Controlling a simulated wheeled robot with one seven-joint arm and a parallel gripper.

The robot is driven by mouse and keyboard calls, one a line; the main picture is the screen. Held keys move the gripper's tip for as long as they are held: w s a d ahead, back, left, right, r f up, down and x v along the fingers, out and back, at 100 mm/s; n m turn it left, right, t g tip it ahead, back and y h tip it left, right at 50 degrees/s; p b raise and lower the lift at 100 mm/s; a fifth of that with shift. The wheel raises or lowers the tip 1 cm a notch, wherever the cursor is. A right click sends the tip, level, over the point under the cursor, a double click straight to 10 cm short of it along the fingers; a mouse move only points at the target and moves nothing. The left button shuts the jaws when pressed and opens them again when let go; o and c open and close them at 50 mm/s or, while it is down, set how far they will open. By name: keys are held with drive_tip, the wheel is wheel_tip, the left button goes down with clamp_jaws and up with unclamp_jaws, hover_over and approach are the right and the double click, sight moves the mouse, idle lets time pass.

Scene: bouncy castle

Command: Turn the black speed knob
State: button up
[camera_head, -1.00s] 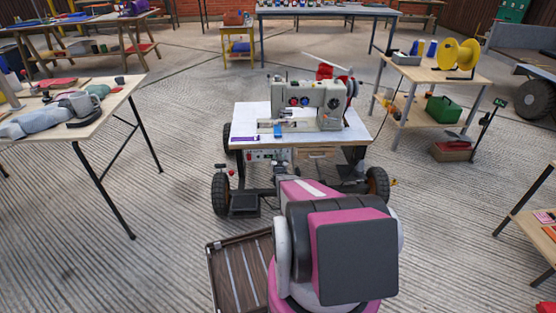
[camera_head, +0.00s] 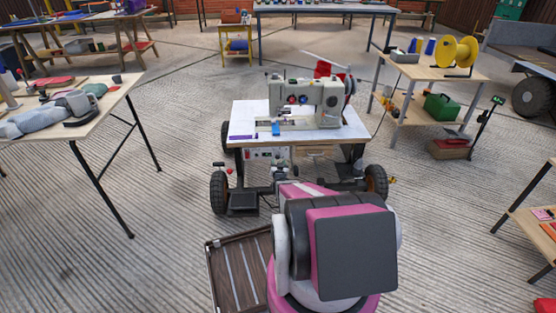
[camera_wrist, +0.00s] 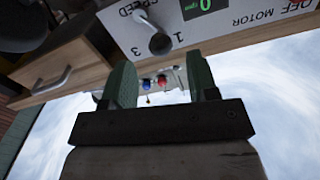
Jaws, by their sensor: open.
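The black speed knob (camera_wrist: 160,43) shows in the wrist view on a white panel (camera_wrist: 245,18) marked SPEED, with the numbers 1 and 3 beside it. The panel appears upside down there. My gripper (camera_wrist: 160,80) is open, with its two green fingers apart and nothing between them. The knob lies just above the gap between the fingers in the picture, and no finger is seen touching it. In the head view, a control panel (camera_head: 262,154) is under the front of the sewing table, and my own arm hides my gripper.
A sewing machine (camera_head: 305,100) stands on the wheeled table (camera_head: 350,130). A wooden drawer with a metal handle (camera_wrist: 50,82) is beside the panel. Red and blue knobs (camera_wrist: 154,81) show beyond my fingers. A slatted brown crate (camera_head: 238,275) is on the floor.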

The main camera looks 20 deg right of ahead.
drive_tip(key=v, duration=0.4)
drive_tip(key=shift+s+a, duration=0.25)
drive_tip(key=shift+s, duration=0.05)
drive_tip(key=s+a+r+n+g+y, duration=0.1)
drive_tip(key=a+r+n+g+y, duration=0.1)
drive_tip(key=a+r+g+y, duration=0.3)
drive_tip(key=s+a+r+n+g, duration=0.1)
drive_tip(key=s+a+r+g, duration=0.5)
drive_tip(key=s, duration=0.5)
drive_tip(key=s+a+r+n+g, duration=0.2)
drive_tip(key=s+a+r+g, duration=0.4)
drive_tip(key=s+r, duration=0.5)
drive_tip(key=shift+s+a+r, duration=0.2)
drive_tip(key=shift+s+a, duration=0.65)
drive_tip(key=shift+a, duration=0.1)
